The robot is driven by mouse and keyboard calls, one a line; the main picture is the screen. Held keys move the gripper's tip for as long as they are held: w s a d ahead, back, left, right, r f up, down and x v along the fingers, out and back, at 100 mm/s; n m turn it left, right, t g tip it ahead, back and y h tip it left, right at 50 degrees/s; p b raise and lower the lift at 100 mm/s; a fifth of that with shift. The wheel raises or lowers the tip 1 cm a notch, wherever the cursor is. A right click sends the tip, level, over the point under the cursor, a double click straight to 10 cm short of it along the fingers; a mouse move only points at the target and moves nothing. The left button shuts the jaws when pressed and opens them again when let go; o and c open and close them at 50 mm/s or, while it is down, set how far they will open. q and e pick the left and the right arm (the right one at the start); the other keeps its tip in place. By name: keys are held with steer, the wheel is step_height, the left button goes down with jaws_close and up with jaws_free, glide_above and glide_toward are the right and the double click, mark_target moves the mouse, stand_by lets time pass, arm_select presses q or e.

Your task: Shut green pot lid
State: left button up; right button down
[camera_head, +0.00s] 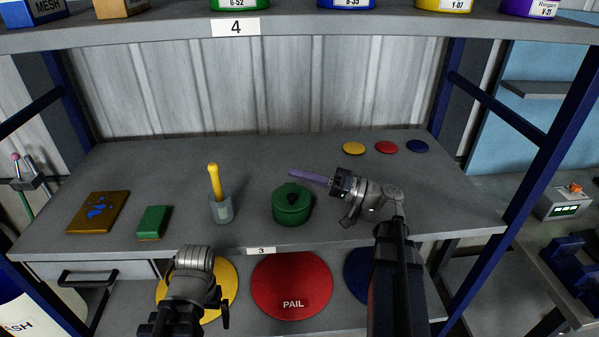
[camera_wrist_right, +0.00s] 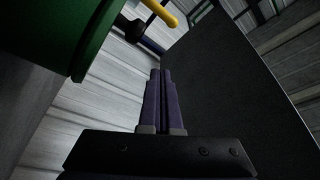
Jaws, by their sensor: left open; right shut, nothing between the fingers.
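The green pot (camera_head: 291,214) stands on the middle shelf, with its round green lid (camera_head: 283,193) and dark knob on top. At this size I cannot tell whether the lid sits fully flat. My right gripper (camera_head: 292,172) is shut and empty, its purple fingers level just behind and above the pot. In the right wrist view, the shut fingers (camera_wrist_right: 161,72) point forward, and the pot's green side (camera_wrist_right: 50,32) fills the top left, apart from them. My left gripper (camera_head: 190,310) is low at the front, below the shelf edge; its fingertips are not clear.
Left of the pot stand a grey cup (camera_head: 222,210) with a yellow-handled tool (camera_head: 215,180), a green block (camera_head: 153,222) and a brown board (camera_head: 98,212). Yellow, red and blue discs (camera_head: 387,147) lie at the back right. An upper shelf (camera_head: 300,33) hangs above.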

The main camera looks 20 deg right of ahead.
mark_target(302, 199)
steer(key=shift+s+f, duration=0.25)
steer(key=shift+f, duration=0.1)
arm_select(q)
steer(key=shift+s+f, duration=0.2)
steer(key=shift+f, duration=0.2)
arm_select(e)
steer(key=shift+s+f, duration=0.1)
arm_select(q)
steer(key=shift+b, duration=0.3)
arm_select(e)
steer(key=shift+s, duration=0.1)
steer(key=shift+a+r+p, duration=0.1)
steer(key=shift+r+p, duration=0.25)
arm_select(q)
step_height(302, 199, up, 5)
steer(key=s+d+p, duration=0.1)
steer(key=p, duration=0.3)
arm_select(e)
step_height(302, 199, up, 4)
arm_select(q)
steer(key=shift+d+f+b, duration=0.15)
steer(key=shift+f+b, duration=1.9)
steer(key=shift+f, duration=0.2)
arm_select(e)
steer(key=s+d+f, duration=0.2)
steer(key=d+f, duration=0.2)
steer(key=d, duration=0.5)
steer(key=shift+s+d, duration=0.15)
steer(key=shift+s, duration=0.15)
